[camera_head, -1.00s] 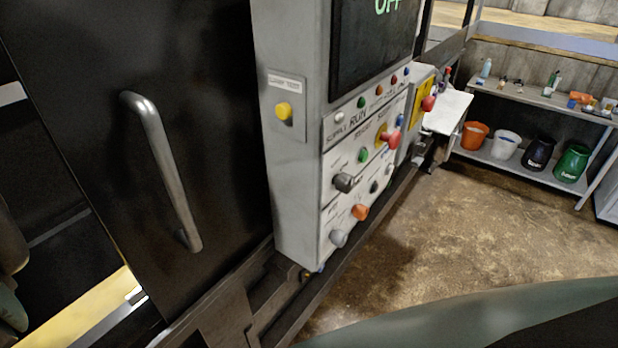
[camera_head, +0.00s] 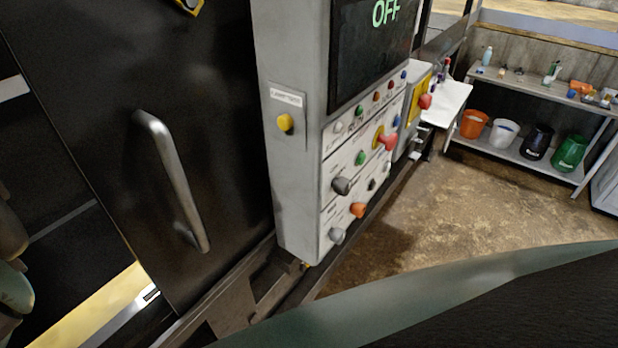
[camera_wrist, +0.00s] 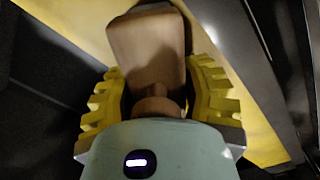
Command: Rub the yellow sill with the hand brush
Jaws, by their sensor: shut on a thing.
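The yellow sill (camera_head: 92,312) runs slantwise at the lower left of the head view, below a black door. It also fills much of the background in the wrist view (camera_wrist: 245,105). The hand brush (camera_wrist: 147,48), of which a brown wooden body shows, sits between the yellow fingers of my gripper (camera_wrist: 160,98). My gripper is shut on the brush. The brush overlaps the sill in the wrist view; its bristles are hidden, so I cannot tell whether they touch the sill. My gripper's fingers do not show in the head view.
The black door has a metal bar handle (camera_head: 172,182). A grey control cabinet (camera_head: 292,165) with buttons and a screen reading OFF stands right of it. A shelf (camera_head: 520,163) with several buckets is at the far right. The brown floor between is clear.

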